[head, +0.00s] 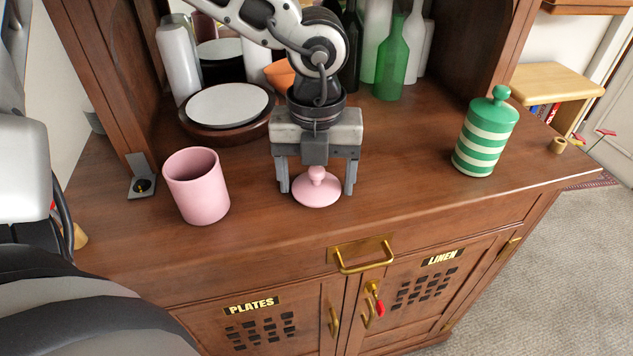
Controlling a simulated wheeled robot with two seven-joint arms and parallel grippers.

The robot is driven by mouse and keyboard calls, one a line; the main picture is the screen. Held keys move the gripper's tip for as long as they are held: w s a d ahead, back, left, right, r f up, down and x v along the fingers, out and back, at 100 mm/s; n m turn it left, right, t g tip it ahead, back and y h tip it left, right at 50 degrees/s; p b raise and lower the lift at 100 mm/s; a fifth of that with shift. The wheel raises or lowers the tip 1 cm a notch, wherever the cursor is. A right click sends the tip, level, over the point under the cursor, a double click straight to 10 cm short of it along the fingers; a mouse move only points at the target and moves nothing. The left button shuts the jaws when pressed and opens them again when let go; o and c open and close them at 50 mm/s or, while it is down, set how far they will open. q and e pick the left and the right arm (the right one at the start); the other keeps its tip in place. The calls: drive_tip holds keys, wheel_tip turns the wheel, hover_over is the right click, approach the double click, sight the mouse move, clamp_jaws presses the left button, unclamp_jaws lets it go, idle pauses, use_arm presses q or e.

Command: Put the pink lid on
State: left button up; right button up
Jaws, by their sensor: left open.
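The pink lid (316,191) lies on the wooden cabinet top, its knob upward. The pink canister (197,187) stands upright and open-topped to the left of the lid, apart from it. My left gripper (318,189) points down over the lid, fingers spread wide on either side of the knob, not visibly touching it. My right gripper is not in view.
A green-and-white striped jar (484,136) with its lid on stands at the right. The cabinet's front edge lies close to the lid. The top between lid and striped jar is clear.

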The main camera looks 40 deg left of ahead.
sight(318, 173)
use_arm(q)
drive_tip(key=c, duration=0.7)
drive_tip(key=shift+r, duration=0.1)
drive_tip(key=shift+r, duration=0.45)
drive_tip(key=shift+s+d+r+b, duration=0.2)
drive_tip(key=shift+r+b, duration=0.15)
drive_tip(key=shift+r, duration=0.25)
drive_tip(key=shift+s+d+r+b, duration=0.15)
drive_tip(key=shift+r+b, duration=0.15)
drive_tip(key=shift+r, duration=0.25)
drive_tip(key=s+d+b, duration=0.7)
drive_tip(key=s+d, duration=0.3)
drive_tip(key=d, duration=0.2)
drive_tip(key=a+r+n+p, duration=0.2)
drive_tip(key=a+r+n, duration=0.1)
drive_tip(key=a, duration=0.5)
drive_tip(key=a+r+n+p, duration=0.2)
drive_tip(key=a+r+n, duration=0.2)
drive_tip(key=a, duration=0.4)
drive_tip(key=s+a+r+n+p, duration=0.1)
drive_tip(key=a+r+n, duration=0.3)
drive_tip(key=a, duration=0.4)
drive_tip(key=shift+a+n+p, duration=0.1)
drive_tip(key=shift+n+p, duration=0.2)
drive_tip(key=shift+p, duration=0.45)
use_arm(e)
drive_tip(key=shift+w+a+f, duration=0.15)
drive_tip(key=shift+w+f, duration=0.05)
